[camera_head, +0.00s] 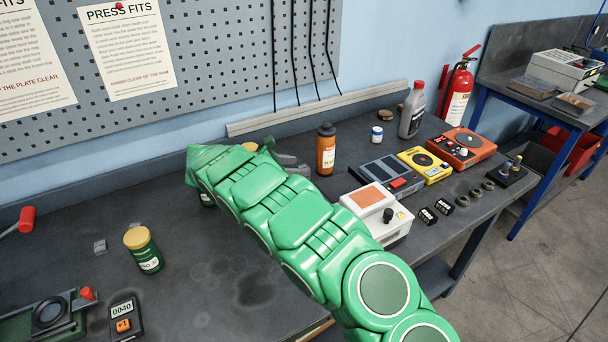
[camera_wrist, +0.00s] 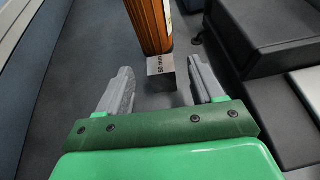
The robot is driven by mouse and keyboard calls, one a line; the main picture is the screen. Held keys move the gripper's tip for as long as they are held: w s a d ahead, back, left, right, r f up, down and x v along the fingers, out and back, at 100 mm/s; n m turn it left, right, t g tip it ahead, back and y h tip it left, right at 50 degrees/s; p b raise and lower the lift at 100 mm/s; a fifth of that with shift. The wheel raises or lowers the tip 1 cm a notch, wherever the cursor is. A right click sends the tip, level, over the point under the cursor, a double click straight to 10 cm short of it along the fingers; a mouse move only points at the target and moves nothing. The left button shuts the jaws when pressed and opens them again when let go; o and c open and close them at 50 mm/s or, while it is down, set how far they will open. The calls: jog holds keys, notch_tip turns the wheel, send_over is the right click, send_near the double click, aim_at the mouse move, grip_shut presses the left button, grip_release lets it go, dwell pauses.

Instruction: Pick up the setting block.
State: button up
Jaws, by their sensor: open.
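The setting block, a small grey metal block (camera_wrist: 160,66) with dark lettering on top, stands on the bench in the wrist view, close against or just in front of the orange-brown ribbed bottle (camera_wrist: 150,24). My gripper (camera_wrist: 160,84) is open and empty; its two grey fingers lie left and right of the block in the picture, with gaps on both sides. I cannot tell how far the fingertips are above the bench. In the head view my gripper (camera_head: 290,165) is left of the orange bottle (camera_head: 326,150), and I cannot make out the block there.
A dark device (camera_wrist: 262,35) lies right of the fingers. In the head view, a grey-black instrument (camera_head: 385,176) and a white-orange box (camera_head: 378,213) are right of my gripper. A green jar (camera_head: 143,250) and small grey block (camera_head: 100,246) stand left, with clear bench between.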

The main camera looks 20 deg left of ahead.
jog(key=shift+f, duration=0.85)
jog(key=shift+w+d+f, duration=0.1)
jog(key=shift+d+f, duration=0.05)
jog(key=shift+f, duration=0.2)
jog(key=x, duration=0.4)
jog(key=shift+w+d, duration=0.2)
jog(key=shift+d, duration=0.05)
grip_shut()
